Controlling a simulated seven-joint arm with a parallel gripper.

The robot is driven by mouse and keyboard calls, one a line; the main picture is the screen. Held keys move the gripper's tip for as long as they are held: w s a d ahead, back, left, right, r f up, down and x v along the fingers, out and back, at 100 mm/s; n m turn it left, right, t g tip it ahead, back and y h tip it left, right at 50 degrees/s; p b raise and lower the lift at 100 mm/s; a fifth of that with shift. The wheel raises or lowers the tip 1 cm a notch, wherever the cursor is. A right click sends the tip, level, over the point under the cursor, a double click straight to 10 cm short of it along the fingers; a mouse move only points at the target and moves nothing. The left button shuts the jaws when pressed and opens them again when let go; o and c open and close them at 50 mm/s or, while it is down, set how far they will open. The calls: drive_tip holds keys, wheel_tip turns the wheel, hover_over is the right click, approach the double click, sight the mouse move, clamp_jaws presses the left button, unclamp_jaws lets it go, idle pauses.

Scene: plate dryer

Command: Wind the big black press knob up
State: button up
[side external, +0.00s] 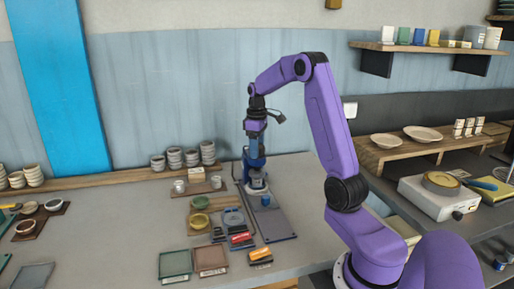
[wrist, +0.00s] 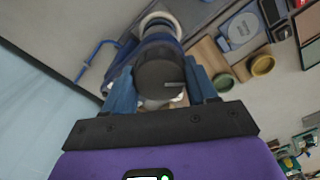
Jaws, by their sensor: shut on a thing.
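The press (side external: 258,184) stands upright on a dark blue-grey base plate (side external: 277,221) in the middle of the table in the side view. My gripper (side external: 254,148) points down over its top. In the wrist view the big black press knob (wrist: 160,74) sits between the two blue fingers of my gripper (wrist: 162,92), one on each side. The fingers are shut on the knob. The press's blue body and a pale ring show beyond the knob. In the side view my gripper hides most of the knob.
Stacked bowls (side external: 175,158) line a wooden strip along the wall. Left of the press are a yellow-green dish (side external: 199,221), small boxes and two framed trays (side external: 175,264). A blue bent handle (wrist: 93,58) shows beside the press. The front right of the base plate is mostly clear.

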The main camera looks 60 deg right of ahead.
drive_tip(key=n, duration=0.4)
drive_tip(key=shift+r+n, duration=0.1)
drive_tip(key=shift+n, duration=2)
drive_tip(key=o, duration=1)
drive_tip(key=shift+o, duration=0.2)
wheel_tip(320, 180, up, 17)
drive_tip(key=shift+r, duration=0.15)
